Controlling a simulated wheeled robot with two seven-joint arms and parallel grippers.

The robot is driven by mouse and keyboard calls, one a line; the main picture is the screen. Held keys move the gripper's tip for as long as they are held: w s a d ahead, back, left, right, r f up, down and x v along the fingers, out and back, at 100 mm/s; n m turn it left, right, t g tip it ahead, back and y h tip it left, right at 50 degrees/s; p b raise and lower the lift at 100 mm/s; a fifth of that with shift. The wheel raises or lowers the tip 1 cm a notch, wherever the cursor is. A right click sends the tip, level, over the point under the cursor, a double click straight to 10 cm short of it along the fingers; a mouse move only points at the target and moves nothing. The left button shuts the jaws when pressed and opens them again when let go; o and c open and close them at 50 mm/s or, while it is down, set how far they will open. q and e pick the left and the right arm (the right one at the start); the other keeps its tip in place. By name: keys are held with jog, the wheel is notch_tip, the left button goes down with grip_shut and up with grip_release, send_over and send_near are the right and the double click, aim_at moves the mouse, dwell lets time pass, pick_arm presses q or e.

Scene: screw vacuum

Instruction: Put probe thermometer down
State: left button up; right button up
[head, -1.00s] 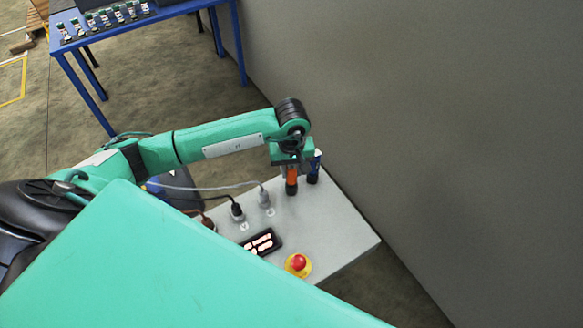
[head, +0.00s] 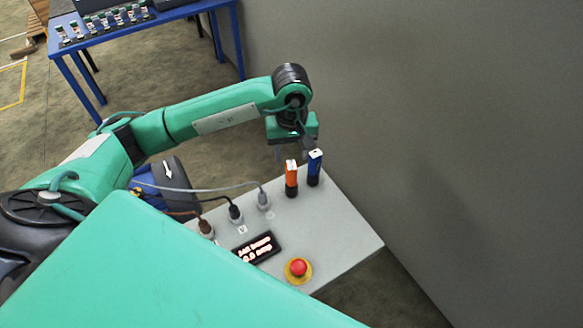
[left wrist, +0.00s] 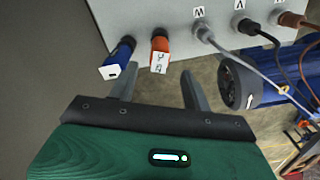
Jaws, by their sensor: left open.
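An orange device with a white top (head: 291,172), apparently the probe thermometer, stands upright on the grey panel box (head: 342,238), its lower end in a black socket. It also shows in the left wrist view (left wrist: 160,48), with a label on its white end. A blue device (head: 315,163) stands beside it to the right in a similar black holder; it also shows in the left wrist view (left wrist: 116,60). My left gripper (head: 292,148) is open and empty, just above and behind the orange device. Its two fingers (left wrist: 158,80) are apart. My right gripper is out of view.
Several plugs with cables (head: 236,213) stand on the box left of the devices. A lit display (head: 256,248) and a red emergency button (head: 298,267) are nearer the front. A grey wall (head: 430,130) rises at right. A blue table (head: 140,22) stands far back.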

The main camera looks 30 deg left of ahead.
pick_arm(q)
jog(key=shift+r+b, duration=0.7)
jog(key=shift+r, duration=1.65)
